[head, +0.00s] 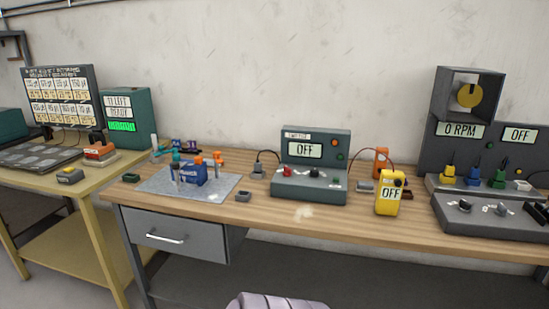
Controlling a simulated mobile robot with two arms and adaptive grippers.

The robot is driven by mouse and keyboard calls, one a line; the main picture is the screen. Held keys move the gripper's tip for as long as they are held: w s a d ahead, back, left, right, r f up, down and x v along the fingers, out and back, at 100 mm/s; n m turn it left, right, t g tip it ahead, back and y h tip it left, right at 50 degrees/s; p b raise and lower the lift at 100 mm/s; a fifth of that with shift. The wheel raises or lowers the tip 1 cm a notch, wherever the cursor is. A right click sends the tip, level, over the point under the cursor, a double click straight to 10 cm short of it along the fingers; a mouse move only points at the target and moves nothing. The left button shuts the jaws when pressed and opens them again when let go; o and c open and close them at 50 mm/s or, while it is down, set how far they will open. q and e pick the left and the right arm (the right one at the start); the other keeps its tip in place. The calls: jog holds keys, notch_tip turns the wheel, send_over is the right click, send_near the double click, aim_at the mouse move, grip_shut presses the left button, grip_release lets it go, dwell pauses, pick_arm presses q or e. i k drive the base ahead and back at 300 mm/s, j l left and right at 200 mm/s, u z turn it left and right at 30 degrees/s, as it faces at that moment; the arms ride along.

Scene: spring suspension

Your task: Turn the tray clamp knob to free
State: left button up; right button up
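I cannot tell which knob is the tray clamp knob in the head view. A grey mat or plate (221,182) lies on the left part of the wooden bench, with a small blue block (193,174) and several small blue and orange-topped parts on it. A grey tray-like base (436,183) at the right carries small yellow, blue and green parts. A dark control box (487,222) with knobs stands in front of it. Neither of my grippers is in view.
On the wooden bench (262,221) stand a grey-green instrument (312,188) reading OFF and a yellow meter (389,204) reading OFF. Behind the right-hand base, a dark unit (432,139) shows 0 RPM. A yellow table (103,178) adjoins on the left. The bench's front middle is clear.

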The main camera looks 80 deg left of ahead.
aim_at(176, 166)
jog(key=u, duration=3.4)
